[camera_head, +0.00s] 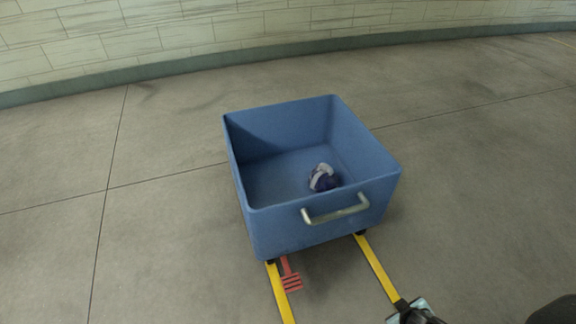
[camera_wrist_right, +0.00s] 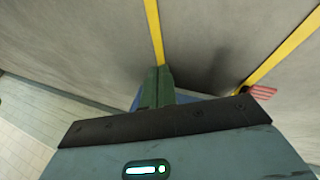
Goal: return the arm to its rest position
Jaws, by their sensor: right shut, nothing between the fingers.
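My right gripper (camera_head: 402,304) is low at the right of the head view, over the floor in front of the blue cart. In the right wrist view its fingers (camera_wrist_right: 157,88) are closed together with nothing between them. Part of the blue cart (camera_wrist_right: 190,96) shows behind the fingers there. A small purple and white bag (camera_head: 322,178) lies on the floor of the open blue cart (camera_head: 265,230), apart from the gripper. My left gripper is not in view.
The cart has a pale metal handle (camera_head: 336,209) on its near side. Yellow lines (camera_head: 376,268) and a red mark (camera_head: 290,275) are on the concrete floor. A light block wall (camera_head: 150,35) runs behind. The floor left of the cart is clear.

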